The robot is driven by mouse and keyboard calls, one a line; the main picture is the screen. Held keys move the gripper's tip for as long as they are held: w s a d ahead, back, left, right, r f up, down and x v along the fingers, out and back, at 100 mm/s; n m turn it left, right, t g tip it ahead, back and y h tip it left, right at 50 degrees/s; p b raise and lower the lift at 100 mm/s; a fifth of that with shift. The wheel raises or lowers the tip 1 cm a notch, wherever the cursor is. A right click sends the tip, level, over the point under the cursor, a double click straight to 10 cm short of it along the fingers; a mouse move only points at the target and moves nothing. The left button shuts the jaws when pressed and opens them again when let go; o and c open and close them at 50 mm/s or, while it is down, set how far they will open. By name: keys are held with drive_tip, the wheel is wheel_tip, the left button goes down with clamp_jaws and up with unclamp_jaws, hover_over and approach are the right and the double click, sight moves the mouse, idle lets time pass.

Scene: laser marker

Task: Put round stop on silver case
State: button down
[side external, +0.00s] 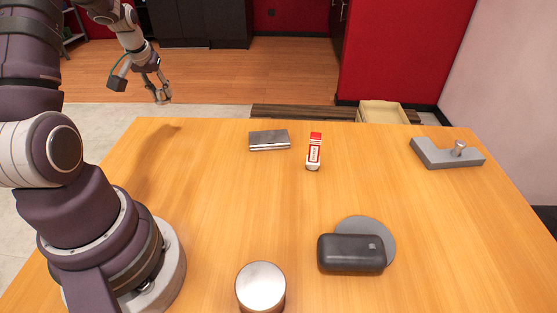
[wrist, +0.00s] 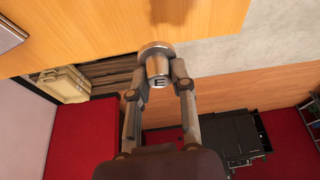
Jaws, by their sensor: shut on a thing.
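The round stop (wrist: 157,62) is a small silver metal piece with a wide round flange and a narrower body marked with a dark letter. My gripper (wrist: 158,88) is shut on its body, one finger on each side, in the wrist view. In the side view my gripper (side external: 161,93) is raised high near the far left of the table, and the stop is too small to make out there. The silver case (side external: 269,140) is a flat, shut metal box lying at the table's far side, right of my gripper. A grey corner, probably that case, shows in the wrist view (wrist: 8,32).
A grey notched block with a pin (side external: 445,156) lies far right. A black case (side external: 350,254) overlaps a grey disc (side external: 383,232). A round silver-topped container (side external: 261,287) stands in front.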

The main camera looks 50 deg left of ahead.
drive_tip(key=d+f+m, duration=0.1)
drive_tip(key=d+m, duration=0.1)
drive_tip(key=d, duration=0.5)
drive_tip(key=d+m+t+h, duration=0.1)
drive_tip(key=d+m, duration=0.1)
drive_tip(key=d, duration=0.6)
drive_tip(key=w+d+f+m+h, duration=0.1)
drive_tip(key=d+m, duration=0.2)
drive_tip(key=d, duration=0.4)
drive_tip(key=shift+d+f, duration=0.2)
drive_tip(key=shift+f, duration=0.15)
drive_tip(key=shift+w+d+f, duration=0.1)
drive_tip(key=shift+w, duration=0.15)
hover_over(272, 134)
drive_tip(key=s, duration=0.2)
drive_tip(key=shift+w+d+f, duration=0.1)
drive_tip(key=shift+d+f, duration=0.15)
drive_tip(key=shift+f, duration=0.45)
drive_tip(key=shift+w+f, duration=0.15)
drive_tip(key=shift+f, duration=0.75)
drive_tip(key=shift+w+f, duration=0.1)
drive_tip(key=shift+f, duration=0.8)
drive_tip(key=shift+f, duration=0.1)
drive_tip(key=c, duration=1)
unclamp_jaws()
drive_tip(key=shift+o, duration=0.2)
